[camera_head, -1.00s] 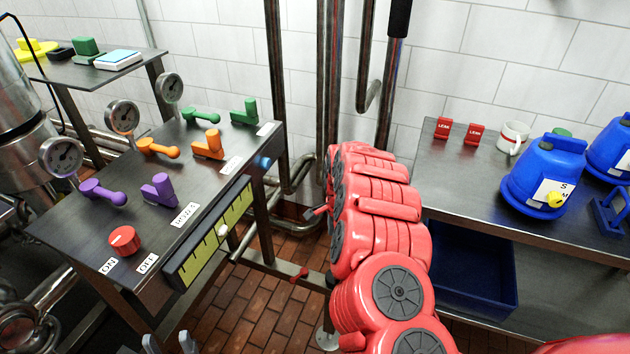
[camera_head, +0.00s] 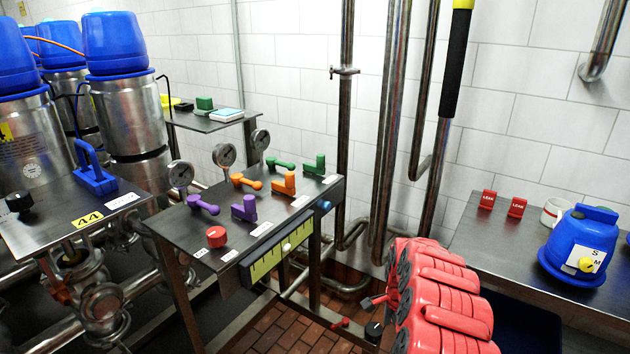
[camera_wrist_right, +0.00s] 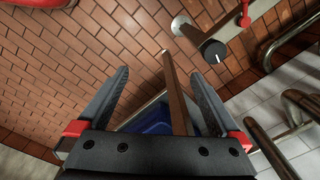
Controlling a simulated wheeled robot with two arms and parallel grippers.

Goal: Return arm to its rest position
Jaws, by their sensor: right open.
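My right arm (camera_head: 440,300) is red and ribbed and stands at the lower right of the head view, between the valve table and the right-hand bench. Its gripper cannot be made out there. In the right wrist view my right gripper (camera_wrist_right: 160,73) is open, its two grey fingers spread with nothing held between them. It points down toward the brick floor. My left gripper is outside the head view.
The valve table (camera_head: 170,220) carries purple, orange and green handles, a red knob (camera_head: 216,237) and gauges. The right bench (camera_head: 480,240) holds red tags and a blue container (camera_head: 580,245). In the wrist view a black-capped post (camera_wrist_right: 213,50) and a blue bin (camera_wrist_right: 150,120) lie beyond the fingers.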

